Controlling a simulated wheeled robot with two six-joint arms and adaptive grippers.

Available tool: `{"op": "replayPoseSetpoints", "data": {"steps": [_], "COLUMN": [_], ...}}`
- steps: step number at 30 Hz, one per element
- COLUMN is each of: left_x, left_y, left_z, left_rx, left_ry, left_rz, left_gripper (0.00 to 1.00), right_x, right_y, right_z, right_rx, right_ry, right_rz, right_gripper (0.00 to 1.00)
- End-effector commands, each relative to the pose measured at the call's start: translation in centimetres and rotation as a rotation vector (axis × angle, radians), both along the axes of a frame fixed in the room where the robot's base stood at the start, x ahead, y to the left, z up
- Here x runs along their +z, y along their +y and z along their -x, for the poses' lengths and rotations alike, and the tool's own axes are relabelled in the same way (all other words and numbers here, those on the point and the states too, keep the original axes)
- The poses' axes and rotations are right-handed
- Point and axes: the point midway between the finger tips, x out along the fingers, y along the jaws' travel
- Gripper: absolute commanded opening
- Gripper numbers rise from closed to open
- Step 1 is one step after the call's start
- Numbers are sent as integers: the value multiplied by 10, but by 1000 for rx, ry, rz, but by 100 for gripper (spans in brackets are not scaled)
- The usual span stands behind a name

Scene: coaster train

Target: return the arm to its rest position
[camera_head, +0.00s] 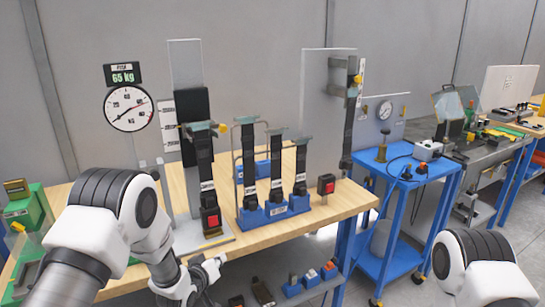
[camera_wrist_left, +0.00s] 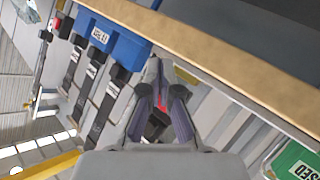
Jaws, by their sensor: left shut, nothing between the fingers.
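My left arm comes in from the left in the head view. Its gripper (camera_head: 205,275) is at the front edge of the wooden bench (camera_head: 340,205), low and close to my body. In the left wrist view the gripper (camera_wrist_left: 159,92) shows with its fingers shut and nothing held between them. The bench edge (camera_wrist_left: 215,48) runs diagonally across that view beyond the fingers. My right arm shows only as a link at the bottom right of the head view; its gripper is out of view.
A tall test stand with a hanging strap (camera_head: 204,165) and a red-buttoned block stands behind my left gripper. Blue strap holders (camera_head: 250,217) stand to its right. A dial gauge (camera_head: 128,108) is on the wall. A blue cart (camera_head: 408,178) stands right of the bench.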

Motion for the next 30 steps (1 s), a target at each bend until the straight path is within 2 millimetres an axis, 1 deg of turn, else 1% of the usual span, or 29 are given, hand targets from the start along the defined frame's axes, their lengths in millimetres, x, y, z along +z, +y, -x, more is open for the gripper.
{"op": "replayPoseSetpoints", "data": {"steps": [1, 2, 3, 5, 6, 8, 9, 11, 12, 14, 15, 18, 19, 20, 23, 30], "left_x": [-33, -51, -77, -112, -132, -158, -172, -186, -192, -194, -191, -181, -179, -179, -180, -180], "left_y": [4, 7, 11, 18, 22, 27, 31, 36, 39, 43, 45, 48, 49, 49, 49, 49], "left_z": [24, 40, 66, 108, 139, 188, 222, 275, 310, 357, 385, 432, 440, 442, 442, 440], "left_rx": [12, 21, 34, 47, 51, 50, 44, 27, 8, -28, -59, -143, -172, -199, -238, -236], "left_ry": [74, 125, 198, 314, 393, 516, 597, 723, 806, 920, 985, 1100, 1121, 1127, 1123, 1121], "left_rz": [3, 4, -1, -20, -39, -75, -101, -146, -176, -222, -253, -321, -341, -360, -384, -384], "left_gripper": [0, 0, 0, 0, 0, 0, 0, 0, 0, 0, 0, 0, 0, 0, 0, 0], "right_x": [0, 0, 0, 0, 0, 0, 0, 0, 0, 0, 0, 0, 0, 0, 0, 0], "right_y": [0, 0, 0, 0, 0, 0, 0, 0, 0, 0, 0, 0, 0, 0, 0, 0], "right_z": [0, 0, 0, 0, 0, 0, 0, 0, 0, 0, 0, 0, 0, 0, 0, 0], "right_rx": [0, 0, 0, 0, 0, 0, 0, 0, 0, 0, 0, 0, 0, 0, 0, 0], "right_ry": [0, 0, 0, 0, 0, 0, 0, 0, 0, 0, 0, 0, 0, 0, 0, 0], "right_rz": [0, 0, 0, 0, 0, 0, 0, 0, 0, 0, 0, 0, 0, 0, 0, 0], "right_gripper": [40, 40, 40, 40, 40, 40, 40, 40, 40, 40, 40, 40, 40, 40, 40, 40]}}
